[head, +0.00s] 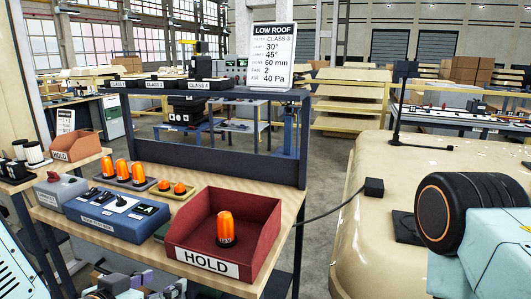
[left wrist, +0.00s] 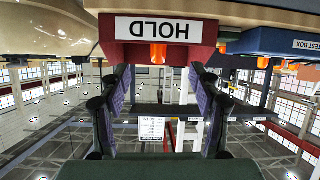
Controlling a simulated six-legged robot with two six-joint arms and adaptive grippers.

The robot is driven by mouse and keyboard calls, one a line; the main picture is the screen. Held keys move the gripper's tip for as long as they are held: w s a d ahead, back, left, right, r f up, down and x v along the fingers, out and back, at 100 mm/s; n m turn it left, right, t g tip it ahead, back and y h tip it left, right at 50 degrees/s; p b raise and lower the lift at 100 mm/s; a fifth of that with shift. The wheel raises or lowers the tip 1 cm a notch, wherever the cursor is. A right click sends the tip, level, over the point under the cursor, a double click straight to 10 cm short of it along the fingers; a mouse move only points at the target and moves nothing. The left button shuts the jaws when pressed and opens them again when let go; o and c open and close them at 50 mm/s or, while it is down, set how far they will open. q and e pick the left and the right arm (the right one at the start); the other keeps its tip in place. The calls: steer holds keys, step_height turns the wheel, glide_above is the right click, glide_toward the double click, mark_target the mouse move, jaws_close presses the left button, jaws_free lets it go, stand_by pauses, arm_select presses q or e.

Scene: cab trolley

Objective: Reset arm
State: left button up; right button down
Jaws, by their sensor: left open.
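My left gripper (head: 150,287) shows at the bottom edge of the head view, low in front of the trolley, mostly cut off. In the left wrist view, which is upside down, its two purple-padded fingers (left wrist: 161,82) stand apart with nothing between them. Beyond them is the red HOLD bin (left wrist: 205,32), apart from the fingers as far as I can tell. In the head view the HOLD bin (head: 265,222) stands on the trolley's wooden top with one orange beacon (head: 226,228) upright in it. My right gripper is not in view; part of my right arm shows at the right.
A blue test box (head: 116,216) and a grey tray with several orange beacons (head: 123,172) stand left of the bin. A LOW ROOF sign (head: 272,56) stands on the rear shelf. The cream cab roof (head: 360,225) is at right, with a black connector (head: 374,187) and cable.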

arm_select(q)
steer(key=s+a+f+n+g+y, duration=0.25)
steer(key=s+f+g, duration=0.3)
steer(key=f, duration=0.75)
steer(key=s+f+g+b, duration=0.1)
steer(key=s+f+g, duration=0.2)
steer(key=s+f, duration=0.4)
steer(key=s+f+g+y+b, duration=0.1)
steer(key=s+f+g+b, duration=0.1)
steer(key=s+f, duration=0.6)
steer(key=s+g, duration=0.1)
steer(key=s, duration=0.6)
steer(key=shift+a+n, duration=0.2)
steer(key=shift+n, duration=0.15)
steer(key=shift+g+y, duration=0.25)
steer(key=shift+w, duration=0.15)
